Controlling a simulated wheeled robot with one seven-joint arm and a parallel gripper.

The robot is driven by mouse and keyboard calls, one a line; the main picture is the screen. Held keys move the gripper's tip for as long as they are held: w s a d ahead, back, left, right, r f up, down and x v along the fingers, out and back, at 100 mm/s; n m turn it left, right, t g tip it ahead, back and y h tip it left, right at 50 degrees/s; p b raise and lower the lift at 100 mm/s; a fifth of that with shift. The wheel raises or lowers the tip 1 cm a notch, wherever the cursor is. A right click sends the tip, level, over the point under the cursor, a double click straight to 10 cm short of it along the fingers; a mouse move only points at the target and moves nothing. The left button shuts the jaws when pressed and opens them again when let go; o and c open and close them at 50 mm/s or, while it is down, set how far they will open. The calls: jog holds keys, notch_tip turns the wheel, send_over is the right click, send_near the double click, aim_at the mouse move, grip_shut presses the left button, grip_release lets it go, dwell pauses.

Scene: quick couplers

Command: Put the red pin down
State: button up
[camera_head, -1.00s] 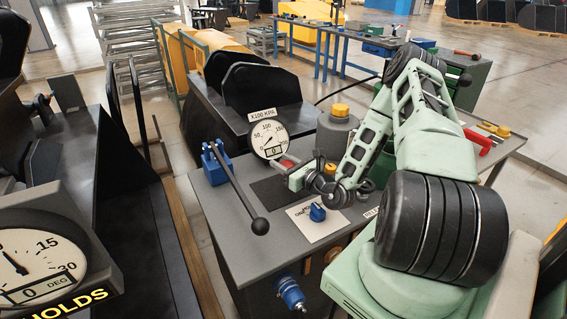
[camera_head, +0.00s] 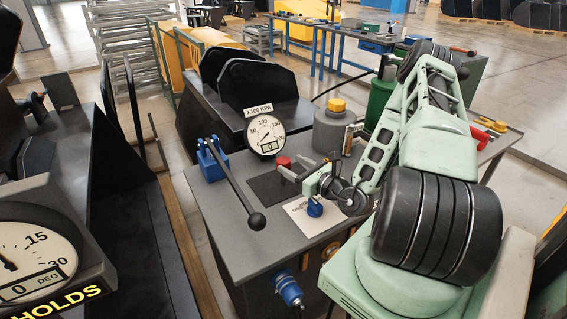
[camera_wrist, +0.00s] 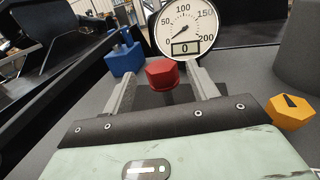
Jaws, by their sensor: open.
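The red pin (camera_head: 284,162) stands on the dark mat (camera_head: 268,186) on the grey bench, just in front of the pressure gauge. In the wrist view its red hexagonal head (camera_wrist: 162,74) shows between and slightly beyond my fingers. My gripper (camera_head: 294,174) is open, with a finger to either side of the pin and gaps showing on both sides. In the wrist view my gripper (camera_wrist: 160,92) also shows with its fingers apart. The lower part of the pin is dark and partly hidden by its head.
The pressure gauge (camera_head: 267,134) reads 0 behind the pin. A blue-based lever (camera_head: 232,182) with a black knob stands at left. A blue knob (camera_head: 315,207) sits on a white plate in front. A grey canister (camera_head: 335,130) with a yellow cap stands behind right.

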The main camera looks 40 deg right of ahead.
jog(key=s+b, duration=0.1)
jog(key=s, duration=0.5)
jog(key=a+r+n+g+y, duration=0.35)
jog(key=a+n+y, duration=0.2)
jog(key=a, duration=0.25)
jog(key=a+r+n+g+y, duration=0.35)
jog(key=a+n+y, duration=0.2)
jog(key=a, duration=0.25)
jog(key=a+r+n+g+y, duration=0.3)
jog(key=a+n+g+y, duration=0.25)
jog(key=a, duration=0.25)
jog(key=s+a+r+n+g+h, duration=0.2)
jog(key=s+a+n+h, duration=0.4)
jog(key=n, duration=0.7)
jog(key=s+a+r+n+g+h, duration=0.2)
jog(key=s+a+n+h, duration=0.4)
jog(key=n, duration=0.8)
jog(key=s+g+h, duration=0.1)
jog(key=s+h, duration=0.2)
jog(key=h, duration=0.1)
jog(key=shift+a+r, duration=0.3)
jog(key=shift+g, duration=0.25)
